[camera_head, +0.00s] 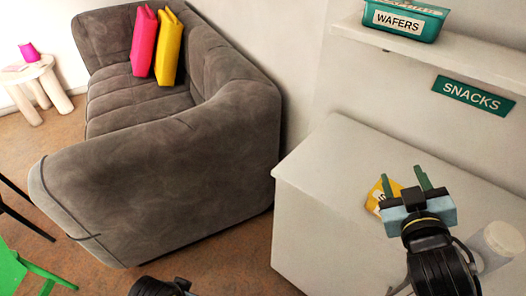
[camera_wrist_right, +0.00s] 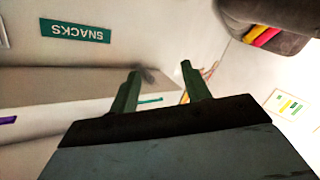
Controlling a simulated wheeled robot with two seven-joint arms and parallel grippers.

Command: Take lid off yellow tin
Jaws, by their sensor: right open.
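A yellow item with a dark-edged label, seemingly the yellow tin (camera_head: 375,196), sits on the white counter in the head view. My right gripper covers part of it, so its lid and full shape cannot be made out. My right gripper (camera_head: 404,178) is open with nothing between its green fingers, just right of the yellow item in the picture. I cannot tell how high above the counter it is. In the right wrist view the open fingers (camera_wrist_right: 160,88) point toward the wall and shelf area, and the tin is not clearly seen.
The white counter (camera_head: 318,185) is mostly bare to the left. A pale cylindrical container (camera_head: 497,243) stands at the right, near my right arm. A shelf (camera_head: 450,58) above holds a teal WAFERS tub (camera_head: 405,20). A SNACKS sign (camera_head: 473,95) is on the wall. A grey sofa (camera_head: 170,180) stands left.

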